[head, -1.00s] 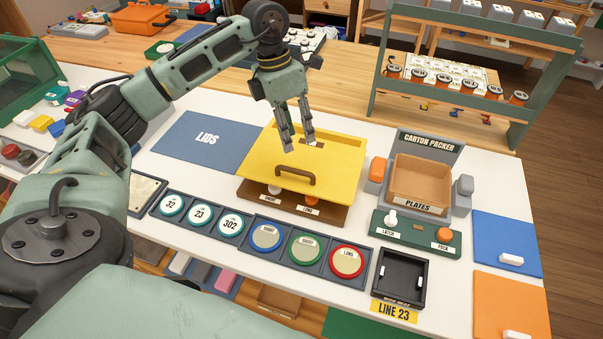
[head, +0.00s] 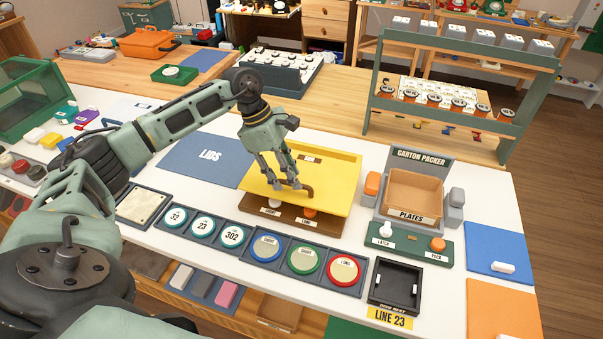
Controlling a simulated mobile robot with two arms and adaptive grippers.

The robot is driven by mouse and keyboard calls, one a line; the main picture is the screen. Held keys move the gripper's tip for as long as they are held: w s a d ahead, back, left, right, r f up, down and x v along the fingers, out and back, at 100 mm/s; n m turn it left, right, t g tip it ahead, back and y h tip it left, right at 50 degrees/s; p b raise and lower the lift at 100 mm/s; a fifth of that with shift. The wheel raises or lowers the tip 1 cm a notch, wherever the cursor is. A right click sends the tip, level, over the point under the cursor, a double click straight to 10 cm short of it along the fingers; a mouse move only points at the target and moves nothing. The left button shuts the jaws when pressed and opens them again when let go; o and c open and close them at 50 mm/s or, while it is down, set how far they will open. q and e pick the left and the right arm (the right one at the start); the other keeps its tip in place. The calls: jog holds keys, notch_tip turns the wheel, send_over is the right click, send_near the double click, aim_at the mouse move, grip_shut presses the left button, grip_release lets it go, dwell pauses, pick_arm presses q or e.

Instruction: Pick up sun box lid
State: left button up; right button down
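A flat yellow lid (head: 334,177) with a brown bar handle (head: 307,192) lies on a brown box with two labelled buttons, near the middle of the white table. I take it for the sun box lid. My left gripper (head: 286,186) is low over the front part of the lid, its fingers pointing down at the handle. The fingers look apart, and they hide the left part of the handle. I cannot tell whether they touch it. My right gripper is not in view.
The carton packer (head: 414,196) stands close on the right. A row of round dials (head: 266,247) lies in front. A green rack (head: 455,75) stands behind at the right.

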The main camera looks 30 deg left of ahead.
pick_arm(q)
jog(key=shift+x, duration=1.25)
grip_shut()
jog(key=shift+r, duration=0.15)
